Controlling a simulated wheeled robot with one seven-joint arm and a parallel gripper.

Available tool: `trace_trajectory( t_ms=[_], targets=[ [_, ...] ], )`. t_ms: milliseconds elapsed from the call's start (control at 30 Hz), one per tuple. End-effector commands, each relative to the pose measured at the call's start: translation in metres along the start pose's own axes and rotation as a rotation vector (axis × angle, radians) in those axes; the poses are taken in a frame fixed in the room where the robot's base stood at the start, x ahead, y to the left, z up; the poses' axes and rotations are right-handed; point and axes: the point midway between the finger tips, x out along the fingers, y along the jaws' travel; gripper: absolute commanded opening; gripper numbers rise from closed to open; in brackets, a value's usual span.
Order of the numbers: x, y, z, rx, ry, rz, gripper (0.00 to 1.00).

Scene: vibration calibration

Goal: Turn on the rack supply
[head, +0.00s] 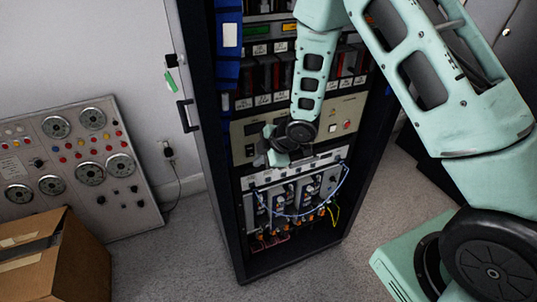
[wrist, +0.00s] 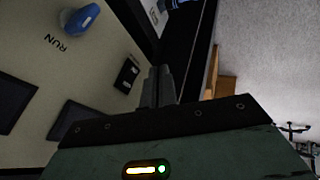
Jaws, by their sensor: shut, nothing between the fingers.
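The beige rack panel (head: 345,107) spans the middle of the open rack, with a small red lit control (head: 347,125) at its right. My gripper (head: 264,154) is in front of the panel's lower left and hides part of it. In the wrist view the panel (wrist: 60,85) shows a blue knob (wrist: 80,18) marked RUN, a small black rocker switch (wrist: 127,74) and dark rectangular windows. My gripper's fingers (wrist: 158,86) are shut and empty, just beside the black switch. Whether they touch it, I cannot tell. The switch's position is unclear.
The rack's dark frame (head: 228,190) and its open door (head: 190,100) stand left of my arm. Below the panel are modules with blue and yellow wires (head: 300,205). A gauge panel (head: 75,165) and cardboard box (head: 85,265) are at left. Grey floor (head: 195,265) is clear before the rack.

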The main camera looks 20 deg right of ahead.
Motion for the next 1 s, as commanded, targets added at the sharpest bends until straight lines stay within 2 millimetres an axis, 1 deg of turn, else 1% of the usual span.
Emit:
trace_trajectory(
  t_ms=[33,100,300,633,733,1000],
  targets=[
    [0.001,0.009,0.0,0.0,-0.001,0.002,0.0],
    [0.005,0.015,0.0,0.001,-0.001,0.002,0.0],
    [0.012,0.024,0.001,0.001,-0.001,0.001,0.0],
    [0.013,0.025,0.002,0.001,-0.001,0.001,0.0],
    [0.018,0.028,0.004,0.003,-0.001,0.002,0.0],
    [0.017,0.028,0.002,0.001,-0.001,0.001,0.0]
  ],
)
